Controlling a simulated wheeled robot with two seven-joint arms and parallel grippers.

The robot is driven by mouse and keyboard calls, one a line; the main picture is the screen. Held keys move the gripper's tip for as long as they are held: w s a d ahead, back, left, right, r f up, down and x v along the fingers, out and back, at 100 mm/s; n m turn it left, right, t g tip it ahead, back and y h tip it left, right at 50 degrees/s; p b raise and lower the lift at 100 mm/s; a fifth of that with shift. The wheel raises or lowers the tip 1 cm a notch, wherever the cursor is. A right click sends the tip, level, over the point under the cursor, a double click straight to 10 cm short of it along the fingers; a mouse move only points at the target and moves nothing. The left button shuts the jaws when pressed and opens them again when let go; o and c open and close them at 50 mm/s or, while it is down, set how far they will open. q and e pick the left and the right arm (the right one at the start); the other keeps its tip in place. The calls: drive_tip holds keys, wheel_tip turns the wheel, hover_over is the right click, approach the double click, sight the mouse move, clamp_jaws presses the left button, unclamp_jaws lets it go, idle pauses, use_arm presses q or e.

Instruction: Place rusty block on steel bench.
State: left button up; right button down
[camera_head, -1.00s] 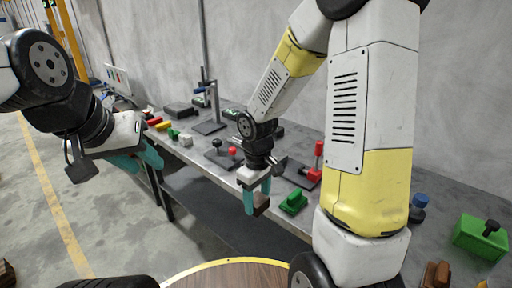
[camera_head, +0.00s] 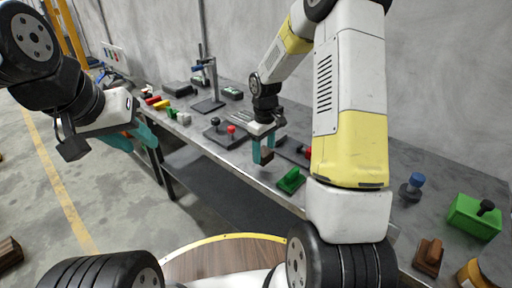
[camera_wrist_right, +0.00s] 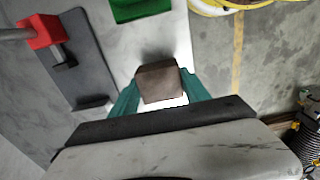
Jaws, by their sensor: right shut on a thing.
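The rusty block (camera_head: 266,156) is small and brown. My right gripper (camera_head: 263,150) is shut on it, with teal fingers on both sides. In the right wrist view the block (camera_wrist_right: 165,84) sits between the two fingertips (camera_wrist_right: 162,92). The steel bench (camera_head: 425,215) is a long grey table along the wall. The block is over the bench's front side, left of a green block; whether it touches the top I cannot tell. My left gripper (camera_head: 133,139) is empty, its teal fingers apart, in front of the bench's far left part.
A green block (camera_head: 291,180) lies near the front edge, with a red-topped fixture behind it. A dark plate with black and red knobs (camera_head: 224,132) is left of my right gripper.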

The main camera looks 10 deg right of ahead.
drive_tip(key=shift+w+d+f, duration=0.1)
drive_tip(key=shift+w+f, duration=0.15)
drive_tip(key=shift+w, duration=0.05)
drive_tip(key=shift+f, duration=1.5)
drive_tip(key=shift+f, duration=0.15)
drive_tip(key=c, duration=0.5)
unclamp_jaws()
